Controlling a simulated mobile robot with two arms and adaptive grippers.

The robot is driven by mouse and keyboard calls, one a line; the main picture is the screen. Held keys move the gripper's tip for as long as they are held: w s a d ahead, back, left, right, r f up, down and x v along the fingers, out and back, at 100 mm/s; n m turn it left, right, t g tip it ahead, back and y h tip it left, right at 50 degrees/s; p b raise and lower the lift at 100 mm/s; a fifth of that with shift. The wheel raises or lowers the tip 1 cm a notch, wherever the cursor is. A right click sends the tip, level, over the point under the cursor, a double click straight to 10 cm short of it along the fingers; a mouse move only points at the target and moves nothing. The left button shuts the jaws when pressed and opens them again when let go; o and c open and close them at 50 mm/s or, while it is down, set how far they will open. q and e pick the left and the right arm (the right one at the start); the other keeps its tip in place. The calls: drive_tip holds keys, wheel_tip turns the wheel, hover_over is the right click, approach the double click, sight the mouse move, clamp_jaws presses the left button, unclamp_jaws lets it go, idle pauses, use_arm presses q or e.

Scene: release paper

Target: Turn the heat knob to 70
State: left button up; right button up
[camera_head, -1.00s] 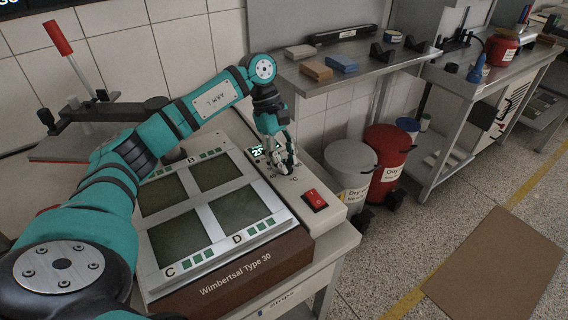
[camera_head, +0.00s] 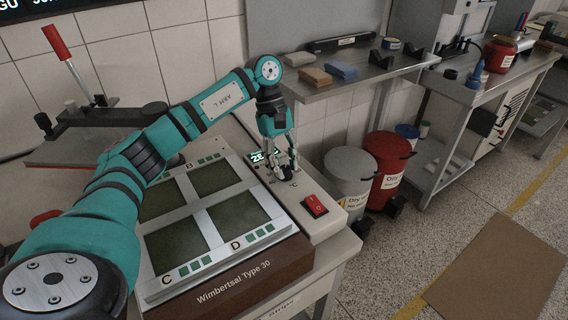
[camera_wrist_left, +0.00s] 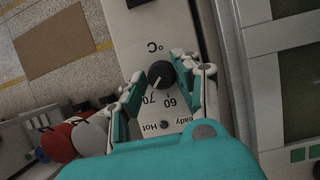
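The round black heat knob (camera_wrist_left: 161,74) sits on the pale control panel, with its white pointer line toward the printed 70. The 60 mark is beside it. My left gripper (camera_wrist_left: 159,76) is over the knob with its fingers apart, one on each side, and narrow gaps seem to show. In the head view my left gripper (camera_head: 280,168) points down at the panel, and its fingers partly hide the knob (camera_head: 283,174). The lit display (camera_head: 263,156) beside it starts with 28; the rest is hard to read. My right gripper is not in view.
A red rocker switch (camera_head: 315,205) is on the panel near the knob. The heating plate device (camera_head: 220,217) with dark fields is beside it. A grey bin (camera_head: 349,180) and a red bin (camera_head: 388,168) stand right of the table.

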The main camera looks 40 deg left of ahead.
use_arm(q)
drive_tip(key=o, duration=0.3)
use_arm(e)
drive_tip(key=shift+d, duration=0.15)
use_arm(q)
drive_tip(key=v, duration=1.2)
drive_tip(key=shift+a, duration=0.1)
